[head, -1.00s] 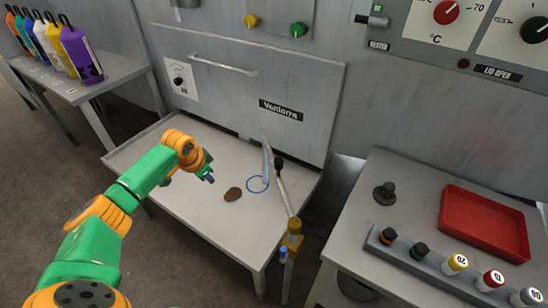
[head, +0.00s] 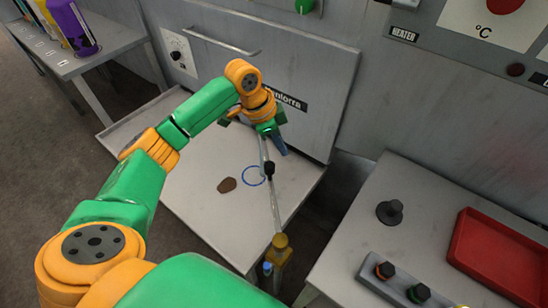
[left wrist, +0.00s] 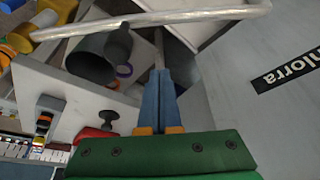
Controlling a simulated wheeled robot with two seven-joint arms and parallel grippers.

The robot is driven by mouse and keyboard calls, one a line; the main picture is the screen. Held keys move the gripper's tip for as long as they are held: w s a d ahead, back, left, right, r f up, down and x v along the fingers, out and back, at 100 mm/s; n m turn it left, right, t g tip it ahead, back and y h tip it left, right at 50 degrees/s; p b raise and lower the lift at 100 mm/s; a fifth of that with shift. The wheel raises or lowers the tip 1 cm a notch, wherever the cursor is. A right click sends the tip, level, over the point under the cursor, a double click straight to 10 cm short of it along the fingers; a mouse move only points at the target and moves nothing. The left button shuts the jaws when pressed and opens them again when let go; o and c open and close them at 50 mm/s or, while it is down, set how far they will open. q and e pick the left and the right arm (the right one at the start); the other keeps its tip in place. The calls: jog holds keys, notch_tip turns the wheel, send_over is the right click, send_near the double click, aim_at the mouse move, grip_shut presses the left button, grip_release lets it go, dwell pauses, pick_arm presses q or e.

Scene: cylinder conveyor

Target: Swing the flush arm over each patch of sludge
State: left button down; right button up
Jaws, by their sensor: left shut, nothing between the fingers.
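The flush arm (head: 273,195) is a thin pale pipe with a black knob (head: 269,168), running from a yellow post (head: 279,250) at the table's front edge. It also crosses the top of the left wrist view (left wrist: 200,15). A brown sludge patch (head: 226,185) lies on the table, left of a blue ring mark (head: 253,176). My left gripper (head: 281,147) is shut and empty, beside the far end of the pipe; I cannot tell whether they touch. Its blue fingers (left wrist: 159,98) show together in the left wrist view. My right gripper is not in view.
The metal table (head: 200,220) stands before a panel (head: 325,70) with a handle. A side table with bottles stands at upper left.

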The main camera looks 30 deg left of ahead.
pick_arm(q)
notch_tip(320, 180, down, 6)
jog(key=s+a+p, duration=0.1)
jog(key=shift+a, duration=0.35)
jog(key=shift+r, duration=0.1)
